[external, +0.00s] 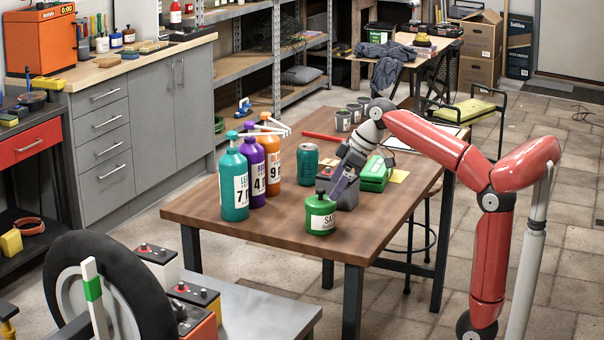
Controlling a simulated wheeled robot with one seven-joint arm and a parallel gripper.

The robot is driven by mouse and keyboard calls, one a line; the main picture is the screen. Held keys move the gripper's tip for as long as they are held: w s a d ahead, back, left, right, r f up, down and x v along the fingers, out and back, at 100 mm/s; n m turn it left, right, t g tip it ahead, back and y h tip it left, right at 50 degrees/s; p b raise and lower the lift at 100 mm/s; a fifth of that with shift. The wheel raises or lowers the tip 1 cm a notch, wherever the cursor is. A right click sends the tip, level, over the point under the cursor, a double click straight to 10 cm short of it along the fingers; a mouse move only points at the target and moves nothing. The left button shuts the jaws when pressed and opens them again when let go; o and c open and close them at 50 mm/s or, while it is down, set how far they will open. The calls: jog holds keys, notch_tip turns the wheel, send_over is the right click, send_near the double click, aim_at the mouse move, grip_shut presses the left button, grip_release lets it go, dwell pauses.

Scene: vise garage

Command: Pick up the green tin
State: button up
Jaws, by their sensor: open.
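A squat green tin (321,218) with a white label and a green cap stands upright near the front edge of the brown wooden table (230,215). My gripper (328,190) reaches down from the upper right, close above and behind the tin in this view. It is open; its fingertips are small and partly hidden, and I cannot tell whether they touch the tin or its cap. A taller teal can (307,165) stands behind and left of the tin. A green box-like item (376,176) lies to the right of my gripper.
Teal (234,185), purple (252,172) and orange (272,167) pump bottles stand left of the tin. Several grey cups (348,117) and a red rod (322,137) lie further back. The table's front left part is bare. A wheel (105,290) stands at the lower left.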

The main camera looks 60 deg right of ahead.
aim_at(324, 199)
jog(key=x, duration=0.4)
jog(key=b+x, duration=0.1)
jog(key=x, duration=0.3)
jog(key=shift+a+r, duration=0.1)
jog(key=shift+a, duration=0.1)
jog(key=shift+r, duration=0.1)
jog(key=c, duration=1.4)
jog(key=shift+r+p, duration=2.5)
jog(key=shift+r, duration=7.45)
